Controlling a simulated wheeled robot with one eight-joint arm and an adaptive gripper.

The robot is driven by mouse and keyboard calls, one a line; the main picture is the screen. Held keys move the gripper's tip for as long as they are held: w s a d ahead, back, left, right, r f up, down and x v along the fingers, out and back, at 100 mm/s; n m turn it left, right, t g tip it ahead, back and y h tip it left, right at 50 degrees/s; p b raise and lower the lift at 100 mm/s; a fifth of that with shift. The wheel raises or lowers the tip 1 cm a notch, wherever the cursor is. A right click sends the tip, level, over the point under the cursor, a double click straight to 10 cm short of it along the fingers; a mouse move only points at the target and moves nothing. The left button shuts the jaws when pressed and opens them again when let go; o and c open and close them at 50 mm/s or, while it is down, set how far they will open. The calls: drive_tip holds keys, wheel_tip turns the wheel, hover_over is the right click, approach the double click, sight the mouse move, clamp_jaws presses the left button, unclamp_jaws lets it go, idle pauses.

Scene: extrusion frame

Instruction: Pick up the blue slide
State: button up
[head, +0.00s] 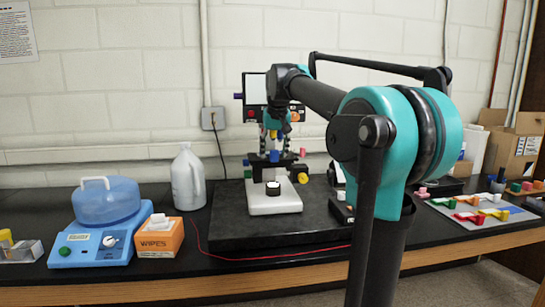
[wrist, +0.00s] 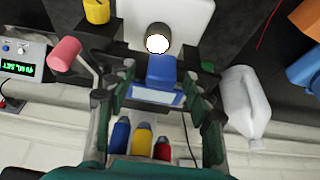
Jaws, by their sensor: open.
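The blue slide (wrist: 162,70) lies on the black stage of a microscope, with a pale, clear-looking part on its near side in the wrist view. It shows as a small blue patch in the head view (head: 273,156).
The microscope has a white base (head: 275,202), a pink knob (wrist: 65,54) and a yellow knob (wrist: 96,11). Yellow, blue and red objectives (wrist: 142,138) are close by the gripper. A white jug (head: 188,180), wipes box (head: 160,240) and colored-block tray (head: 470,222) stand farther off.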

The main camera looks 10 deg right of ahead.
clamp_jaws()
idle(0.3)
drive_tip(key=shift+r, duration=0.2)
